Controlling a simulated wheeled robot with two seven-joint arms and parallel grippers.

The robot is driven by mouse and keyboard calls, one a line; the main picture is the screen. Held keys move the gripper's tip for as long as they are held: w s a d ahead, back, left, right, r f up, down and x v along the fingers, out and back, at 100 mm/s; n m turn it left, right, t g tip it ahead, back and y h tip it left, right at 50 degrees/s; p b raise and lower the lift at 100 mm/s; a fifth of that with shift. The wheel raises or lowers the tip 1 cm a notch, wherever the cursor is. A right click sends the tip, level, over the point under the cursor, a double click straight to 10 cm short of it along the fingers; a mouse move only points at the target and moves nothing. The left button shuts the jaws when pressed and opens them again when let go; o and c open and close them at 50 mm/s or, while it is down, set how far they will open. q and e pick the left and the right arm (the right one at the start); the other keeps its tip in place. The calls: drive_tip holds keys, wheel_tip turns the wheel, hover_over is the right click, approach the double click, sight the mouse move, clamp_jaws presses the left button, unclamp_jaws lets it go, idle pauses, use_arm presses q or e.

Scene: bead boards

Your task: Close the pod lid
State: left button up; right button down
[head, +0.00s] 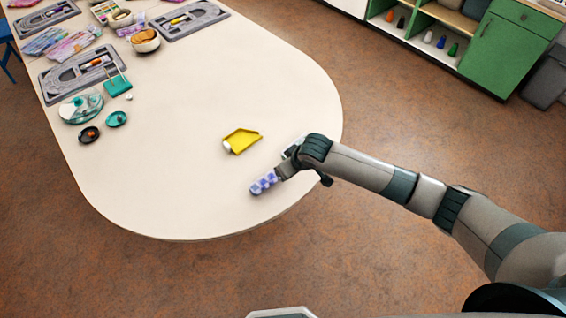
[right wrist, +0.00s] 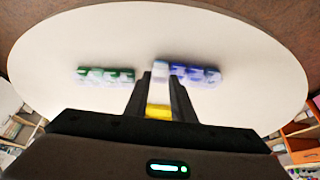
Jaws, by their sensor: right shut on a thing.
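A blue-purple chequered pod strip (head: 264,182) lies on the table near its rounded end. In the right wrist view the strip (right wrist: 195,74) is blurred, with a pale blue-white flap, apparently a lid (right wrist: 160,70), standing at its left end between my fingertips. My right gripper (right wrist: 158,78) is shut on this flap, beside the strip. In the head view my right wrist hides the fingertips and part of the strip. A green strip (right wrist: 105,75) lies left of the fingers, mostly hidden behind my wrist in the head view. My left gripper is in neither view.
A yellow scoop-shaped tray (head: 242,141) lies left of my wrist. The table's middle is clear. A green cabinet (head: 495,50) stands beyond.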

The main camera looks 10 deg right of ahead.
drive_tip(key=shift+s+d+f+t+y, duration=0.2)
drive_tip(key=shift+f+t+y, duration=0.2)
drive_tip(key=shift+t, duration=0.2)
drive_tip(key=c, duration=1.8)
unclamp_jaws()
drive_tip(key=shift+r, duration=0.1)
drive_tip(key=b+v, duration=0.3)
drive_tip(key=v, duration=1.4)
drive_tip(key=shift+s+d, duration=0.1)
drive_tip(key=shift+s, duration=0.05)
drive_tip(key=shift+s, duration=0.1)
